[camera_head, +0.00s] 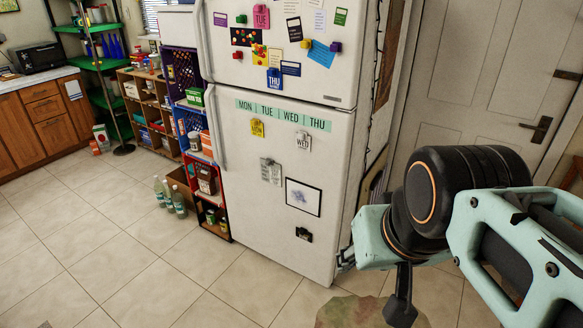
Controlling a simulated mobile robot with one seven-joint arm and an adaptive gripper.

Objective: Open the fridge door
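A white fridge (250,210) stands in the middle, with an upper door (230,75) and a taller lower door. Both doors look closed. A long upright handle (202,40) runs along the left edge of the upper door, and another handle (214,125) along the upper left edge of the lower door. My mint and black arm fills the lower right, in front of the fridge's right side and apart from the handles. A dark part hangs at its lower end, but I cannot make out the fingertips or whether they are open.
Magnets and papers cover the fridge doors. Stacked crates (206,180) stand close at the fridge's left, with green-capped bottles (170,197) on the floor beside them. A grey door (475,70) is at right. The tiled floor at front left is clear.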

